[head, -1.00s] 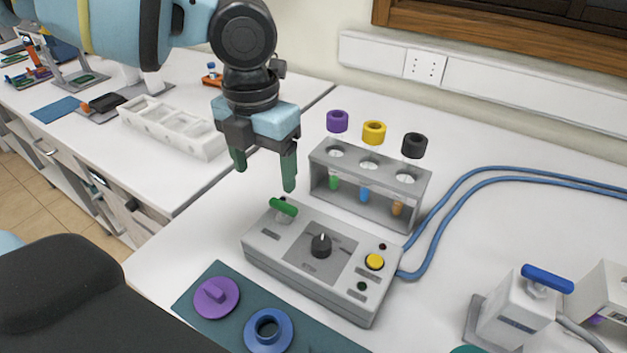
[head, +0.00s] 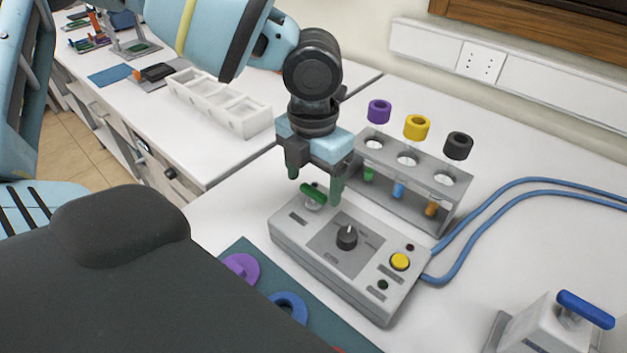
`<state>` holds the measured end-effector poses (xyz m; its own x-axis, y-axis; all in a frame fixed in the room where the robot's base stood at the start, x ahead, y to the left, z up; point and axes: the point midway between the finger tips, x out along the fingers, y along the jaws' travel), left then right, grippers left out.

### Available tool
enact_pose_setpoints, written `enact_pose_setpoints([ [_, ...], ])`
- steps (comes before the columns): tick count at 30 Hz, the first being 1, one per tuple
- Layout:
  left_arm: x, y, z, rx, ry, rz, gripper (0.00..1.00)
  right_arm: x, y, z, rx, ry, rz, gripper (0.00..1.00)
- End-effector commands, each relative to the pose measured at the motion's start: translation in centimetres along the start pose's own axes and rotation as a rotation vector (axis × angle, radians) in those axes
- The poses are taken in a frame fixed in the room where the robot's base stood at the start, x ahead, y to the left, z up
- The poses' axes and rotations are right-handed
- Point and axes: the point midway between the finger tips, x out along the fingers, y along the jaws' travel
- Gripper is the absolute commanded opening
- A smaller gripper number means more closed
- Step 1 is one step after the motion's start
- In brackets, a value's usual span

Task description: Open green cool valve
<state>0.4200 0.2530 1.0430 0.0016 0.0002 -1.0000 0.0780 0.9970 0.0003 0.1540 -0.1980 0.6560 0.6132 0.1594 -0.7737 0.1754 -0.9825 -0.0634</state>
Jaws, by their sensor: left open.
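The green cool valve (head: 313,192) is a small green lever handle on a pale stem. It stands at the far left corner of a grey control box (head: 310,247). The box also has a black knob (head: 347,237) and a yellow button (head: 400,261). My left gripper (head: 315,189) points down over the valve, open, with its dark green fingers on either side of the handle. I cannot tell whether a finger touches it. My right gripper is not in view.
A grey rack (head: 413,178) with several capped tubes stands just behind the box. Blue hoses (head: 500,200) run from the box to the right. A blue-handled valve unit (head: 553,322) is at lower right. A teal mat (head: 262,262) with purple and blue parts lies in front.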

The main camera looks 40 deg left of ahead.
Motion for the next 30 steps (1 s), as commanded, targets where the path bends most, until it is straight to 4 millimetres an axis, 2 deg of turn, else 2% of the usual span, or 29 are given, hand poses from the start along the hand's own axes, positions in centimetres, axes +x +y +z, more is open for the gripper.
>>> enact_pose_setpoints([
  [4, 0.9, 0.0, 0.0, 0.000, 0.001, 0.000, 0.73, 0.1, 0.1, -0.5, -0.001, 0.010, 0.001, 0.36],
  [13, 1.1, 0.0, 0.0, 0.000, 0.000, 0.000, 0.71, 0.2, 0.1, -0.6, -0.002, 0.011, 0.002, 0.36],
  [23, 1.1, 0.0, 0.0, 0.000, 0.000, 0.000, 0.28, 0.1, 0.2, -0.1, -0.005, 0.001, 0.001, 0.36],
  [30, 1.1, 0.0, 0.0, -0.018, 0.000, 0.000, 0.28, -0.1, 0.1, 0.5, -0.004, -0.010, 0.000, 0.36],
])
